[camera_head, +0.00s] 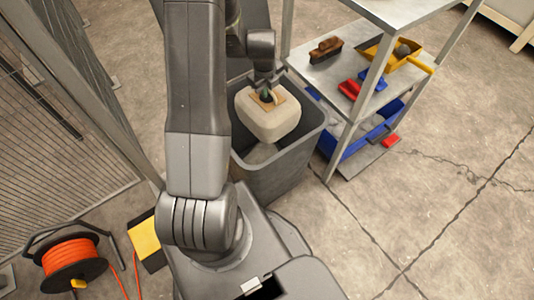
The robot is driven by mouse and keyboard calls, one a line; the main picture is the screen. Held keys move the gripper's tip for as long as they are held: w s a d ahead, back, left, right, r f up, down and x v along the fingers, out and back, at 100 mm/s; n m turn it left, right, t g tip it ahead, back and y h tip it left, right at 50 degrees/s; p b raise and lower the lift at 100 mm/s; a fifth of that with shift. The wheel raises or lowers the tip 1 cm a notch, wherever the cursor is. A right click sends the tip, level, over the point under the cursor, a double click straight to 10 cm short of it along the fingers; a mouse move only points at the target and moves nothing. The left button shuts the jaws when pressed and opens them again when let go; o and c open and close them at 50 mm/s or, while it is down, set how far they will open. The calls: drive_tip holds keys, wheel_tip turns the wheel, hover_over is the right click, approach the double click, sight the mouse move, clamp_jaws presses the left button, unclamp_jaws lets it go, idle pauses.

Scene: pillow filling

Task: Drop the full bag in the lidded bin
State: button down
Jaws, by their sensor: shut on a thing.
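My gripper (266,94) is shut on the top of a cream, rounded bag (274,122) with a tan patch on its upper face. It holds the bag over the mouth of a tall dark grey bin (279,184), which stands open. The bag covers much of the opening, and I cannot tell how far its underside is below the rim. Something pale lies inside the bin below the bag. My arm hides the bin's left side, and no lid can be made out.
A metal shelf unit (330,72) stands close to the bin's right, holding a brown brush (326,48), a yellow dustpan (388,59) and a blue crate (378,136). A mesh fence (45,130) runs along the left. An orange cable reel (72,260) lies lower left. Floor at right is clear.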

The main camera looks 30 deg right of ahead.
drive_tip(key=shift+f, duration=0.2)
drive_tip(key=c, duration=1.4)
unclamp_jaws()
drive_tip(key=shift+c, duration=0.2)
wheel_tip(320, 180, up, 14)
drive_tip(key=s+a+p, duration=0.1)
drive_tip(key=shift+s+a+f, duration=0.2)
drive_tip(key=shift+s+a, duration=0.1)
drive_tip(key=shift+a, duration=0.05)
drive_tip(key=shift+f, duration=0.1)
drive_tip(key=f, duration=0.4)
drive_tip(key=w+d+f, duration=0.1)
drive_tip(key=f, duration=0.4)
drive_tip(key=f+b, duration=0.1)
drive_tip(key=f, duration=0.3)
drive_tip(key=shift+w+d+f, duration=0.25)
drive_tip(key=shift+d+f, duration=0.1)
drive_tip(key=shift+f, duration=0.05)
drive_tip(key=shift+w+r+p, duration=0.1)
drive_tip(key=shift+r+p, duration=0.35)
drive_tip(key=shift+r, duration=1)
